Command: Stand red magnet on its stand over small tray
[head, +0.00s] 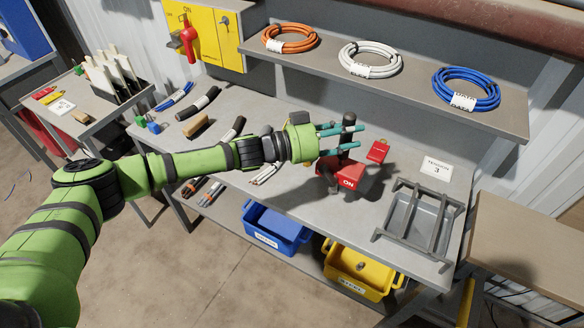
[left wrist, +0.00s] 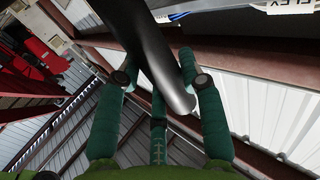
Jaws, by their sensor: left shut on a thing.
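The red magnet (head: 345,173) is a red block with a white "ON" label that reads upside down and a black upright handle. My left gripper (head: 341,138) is shut on that black handle above the middle of the bench. In the left wrist view the black handle (left wrist: 160,55) runs between the teal fingers (left wrist: 160,95). I cannot tell whether the block clears the bench top. The small tray (head: 410,222) is a grey metal tray at the bench's right end. Its stand (head: 440,222), grey bars, crosses over it, and no magnet is on it. My right gripper is not in view.
A small red piece (head: 378,150) shows beside the magnet, and a white card (head: 436,168) marked 3 stands behind the tray. Cable pieces (head: 198,103) lie at the bench's left. Blue (head: 277,229) and yellow (head: 362,269) bins sit below. A shelf (head: 400,85) with cable coils overhangs the back.

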